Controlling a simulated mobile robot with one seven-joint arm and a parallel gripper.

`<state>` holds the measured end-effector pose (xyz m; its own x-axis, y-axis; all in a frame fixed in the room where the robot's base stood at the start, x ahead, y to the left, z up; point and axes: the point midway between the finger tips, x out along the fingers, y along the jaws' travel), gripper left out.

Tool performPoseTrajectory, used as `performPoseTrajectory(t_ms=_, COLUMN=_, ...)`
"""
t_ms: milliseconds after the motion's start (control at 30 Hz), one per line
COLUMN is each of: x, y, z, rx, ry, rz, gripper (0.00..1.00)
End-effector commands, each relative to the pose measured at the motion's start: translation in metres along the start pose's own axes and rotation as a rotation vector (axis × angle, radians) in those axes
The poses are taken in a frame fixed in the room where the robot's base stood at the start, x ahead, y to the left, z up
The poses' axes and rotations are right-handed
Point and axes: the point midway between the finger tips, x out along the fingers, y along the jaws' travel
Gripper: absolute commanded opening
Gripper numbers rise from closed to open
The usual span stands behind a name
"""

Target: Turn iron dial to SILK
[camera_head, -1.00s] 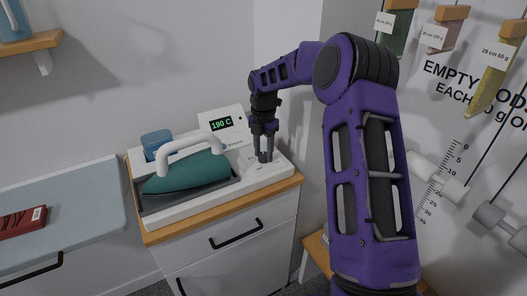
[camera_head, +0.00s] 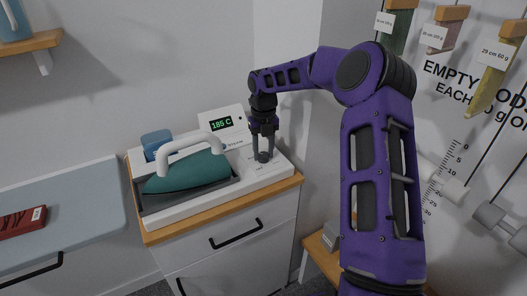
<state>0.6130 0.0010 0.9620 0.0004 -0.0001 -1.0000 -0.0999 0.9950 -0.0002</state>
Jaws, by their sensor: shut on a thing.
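The iron station (camera_head: 215,197) is a white base on a small cabinet. A teal iron (camera_head: 190,174) with a white handle rests in its tray. A raised panel shows a green reading of "185 C" (camera_head: 221,123). My gripper (camera_head: 263,154) points straight down at the right part of the base, shut on the dark dial (camera_head: 264,157). The fingers partly cover the dial. The marks around the dial are too small to read, so I cannot tell which setting it points at.
A blue tank (camera_head: 156,141) stands behind the iron. The cabinet (camera_head: 235,240) has drawers with black handles. An ironing board (camera_head: 75,225) with a red item (camera_head: 22,221) is at left. A wall corner is close behind my gripper. Labelled hanging samples are at right.

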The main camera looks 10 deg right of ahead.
Motion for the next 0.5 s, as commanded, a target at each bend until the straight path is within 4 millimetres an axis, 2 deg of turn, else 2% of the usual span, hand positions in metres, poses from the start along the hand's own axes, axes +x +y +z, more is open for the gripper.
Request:
performPoseTrajectory(t_ms=200, x=0.0008, y=-0.0002, z=-0.0002, rx=-0.123, ry=0.001, rz=0.003, gripper=0.00)
performPoseTrajectory(t_ms=500, x=0.0005, y=-0.0001, z=-0.0002, rx=-0.205, ry=0.001, rz=0.001, gripper=0.00)
